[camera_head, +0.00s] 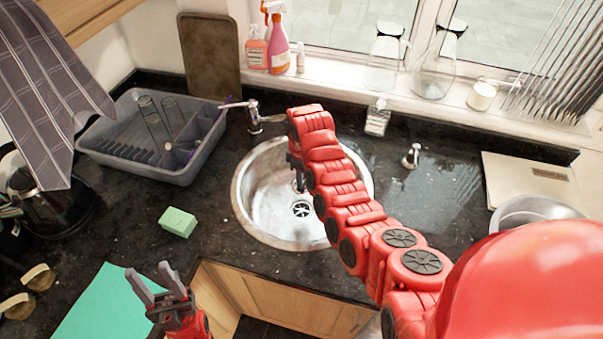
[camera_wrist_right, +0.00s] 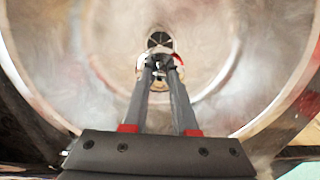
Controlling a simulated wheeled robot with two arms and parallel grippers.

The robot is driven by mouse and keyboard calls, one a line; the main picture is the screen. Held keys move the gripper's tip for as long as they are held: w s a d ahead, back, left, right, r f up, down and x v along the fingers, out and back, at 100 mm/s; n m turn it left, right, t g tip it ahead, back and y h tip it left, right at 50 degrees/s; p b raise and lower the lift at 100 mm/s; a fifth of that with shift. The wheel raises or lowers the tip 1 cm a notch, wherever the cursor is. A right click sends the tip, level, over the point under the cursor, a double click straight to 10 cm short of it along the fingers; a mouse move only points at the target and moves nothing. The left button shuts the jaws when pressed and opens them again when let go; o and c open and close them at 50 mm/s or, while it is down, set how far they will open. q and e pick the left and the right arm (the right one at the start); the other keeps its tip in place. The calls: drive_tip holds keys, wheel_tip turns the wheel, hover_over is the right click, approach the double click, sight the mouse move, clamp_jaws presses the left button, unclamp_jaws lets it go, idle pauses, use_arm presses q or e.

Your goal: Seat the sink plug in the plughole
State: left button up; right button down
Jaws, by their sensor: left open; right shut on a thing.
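The round steel sink (camera_head: 262,200) is set into the dark counter, and the plughole (camera_head: 301,209) shows as a dark slotted disc in its floor. My right gripper (camera_head: 298,184) reaches down into the sink, above the plughole. In the right wrist view its fingers (camera_wrist_right: 159,64) are closed on a small pale and brownish piece, the sink plug (camera_wrist_right: 159,76), largely hidden by the fingertips. The plughole (camera_wrist_right: 159,40) shows just beyond it; the plug appears apart from it, but the gap is hard to judge. My left gripper (camera_head: 160,280) is open and empty, near the counter's front edge.
The tap (camera_head: 252,114) stands behind the sink. A grey dish rack (camera_head: 140,165), a green sponge (camera_head: 178,222) and a green mat (camera_head: 95,310) lie left. A soap bottle (camera_head: 377,121) and a small metal fitting (camera_head: 412,156) stand behind right.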

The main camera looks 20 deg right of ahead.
drive_tip(key=shift+f, duration=0.55)
drive_tip(key=c, duration=0.6)
unclamp_jaws()
drive_tip(key=shift+r, duration=0.1)
wheel_tip(320, 180, up, 7)
drive_tip(key=shift+r+p, duration=0.1)
drive_tip(key=shift+p, duration=0.95)
drive_tip(key=shift+f, duration=0.2)
